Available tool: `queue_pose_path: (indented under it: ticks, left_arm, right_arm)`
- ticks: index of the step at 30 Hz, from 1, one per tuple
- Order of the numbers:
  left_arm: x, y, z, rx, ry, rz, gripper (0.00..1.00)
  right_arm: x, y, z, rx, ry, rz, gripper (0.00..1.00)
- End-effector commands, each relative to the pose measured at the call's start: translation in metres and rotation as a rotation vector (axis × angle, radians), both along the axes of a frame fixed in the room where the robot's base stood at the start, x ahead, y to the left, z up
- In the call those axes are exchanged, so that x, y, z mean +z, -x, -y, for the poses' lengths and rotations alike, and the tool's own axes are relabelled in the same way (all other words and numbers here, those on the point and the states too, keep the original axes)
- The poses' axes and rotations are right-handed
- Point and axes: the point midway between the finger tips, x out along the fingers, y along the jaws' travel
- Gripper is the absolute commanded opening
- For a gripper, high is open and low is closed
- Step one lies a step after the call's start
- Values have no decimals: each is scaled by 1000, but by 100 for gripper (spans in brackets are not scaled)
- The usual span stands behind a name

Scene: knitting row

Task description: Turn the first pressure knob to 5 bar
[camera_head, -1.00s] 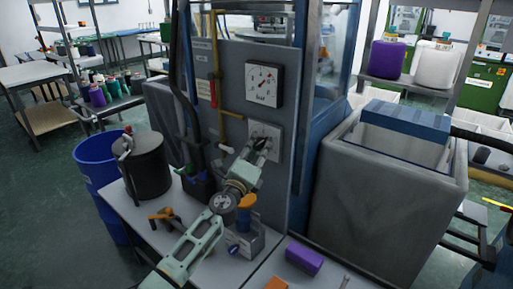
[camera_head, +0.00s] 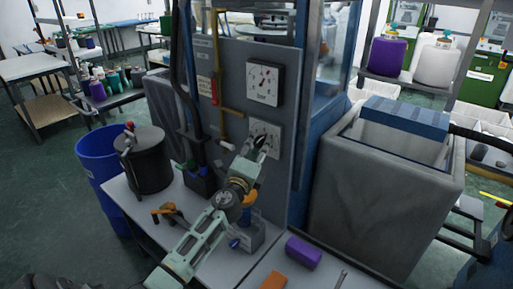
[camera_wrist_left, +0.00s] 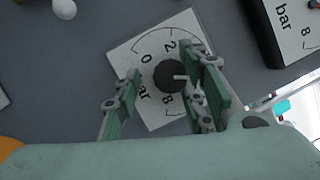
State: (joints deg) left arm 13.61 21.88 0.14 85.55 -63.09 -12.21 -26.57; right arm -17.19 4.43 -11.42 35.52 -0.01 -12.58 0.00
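The pressure knob is a round black knob (camera_wrist_left: 168,77) with a white pointer mark, on a white dial plate (camera_wrist_left: 150,40) marked 0, 2, 8 and bar. The mark points right in the wrist view, toward the part of the scale hidden by a finger. In the head view the dial plate (camera_head: 275,131) sits on the grey panel. My left gripper (camera_head: 258,143) is in front of it and hides the knob there. In the left wrist view its fingers (camera_wrist_left: 165,92) are apart, with the knob between them, nearer the right finger; a gap shows on the left. My right gripper is not in view.
A bar gauge (camera_head: 264,84) is mounted above the dial plate. Yellow pipes (camera_head: 221,60) run left of it. A grey tub (camera_head: 370,205) stands right.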

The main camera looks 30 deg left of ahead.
Motion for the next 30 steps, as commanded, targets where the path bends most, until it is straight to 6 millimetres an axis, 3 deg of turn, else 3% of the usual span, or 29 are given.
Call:
queue_pose_path:
  ticks: [11,30]
  left_arm:
    - [2,5,2,-1,-2,4,37]
    - [-15,106,27,-1,1,1,37]
  right_arm:
    - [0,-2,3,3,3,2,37]
    - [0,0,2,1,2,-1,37]
